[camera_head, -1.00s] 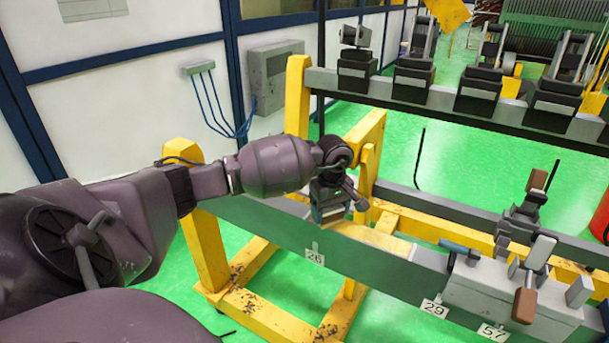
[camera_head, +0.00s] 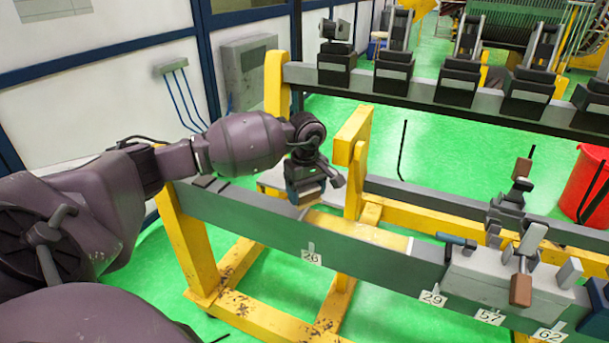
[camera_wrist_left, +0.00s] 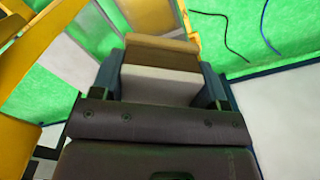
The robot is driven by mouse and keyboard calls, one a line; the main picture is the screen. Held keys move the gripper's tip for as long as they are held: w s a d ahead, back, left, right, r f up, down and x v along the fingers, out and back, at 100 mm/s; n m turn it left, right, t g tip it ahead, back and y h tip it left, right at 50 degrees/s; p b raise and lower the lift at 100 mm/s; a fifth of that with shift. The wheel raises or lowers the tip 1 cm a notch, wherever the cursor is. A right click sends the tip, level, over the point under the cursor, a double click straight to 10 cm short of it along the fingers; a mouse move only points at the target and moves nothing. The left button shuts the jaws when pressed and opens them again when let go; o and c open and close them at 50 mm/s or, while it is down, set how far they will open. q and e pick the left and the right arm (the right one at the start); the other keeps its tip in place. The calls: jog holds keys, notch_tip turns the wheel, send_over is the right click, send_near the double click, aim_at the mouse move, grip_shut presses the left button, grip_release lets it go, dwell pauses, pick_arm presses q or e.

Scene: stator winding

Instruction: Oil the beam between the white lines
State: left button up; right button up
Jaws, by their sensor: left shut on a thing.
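The grey beam (camera_head: 240,216) runs from left to right across the front. A yellowish, shiny stretch (camera_head: 355,228) lies on its top between a thin white line above label 26 (camera_head: 311,257) and another pale line (camera_head: 409,246) farther right. My left gripper (camera_head: 308,192) is at the left end of this stretch, pointing down. It is shut on a block-shaped brush (camera_wrist_left: 160,70) with white, brown and tan bands, seen between the fingers in the left wrist view. In the head view the brush is mostly hidden; I cannot tell whether it touches the beam. My right gripper is out of view.
A grey clamp block (camera_head: 510,275) with handles stands on the beam to the right, beside label 29 (camera_head: 432,298). A yellow post (camera_head: 352,140) rises behind the gripper. A rear beam (camera_head: 420,100) carries several dark fixtures. A red bucket (camera_head: 590,185) stands far right.

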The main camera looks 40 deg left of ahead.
pick_arm(q)
jog(key=shift+r+p, duration=0.65)
jog(key=shift+r, duration=1.2)
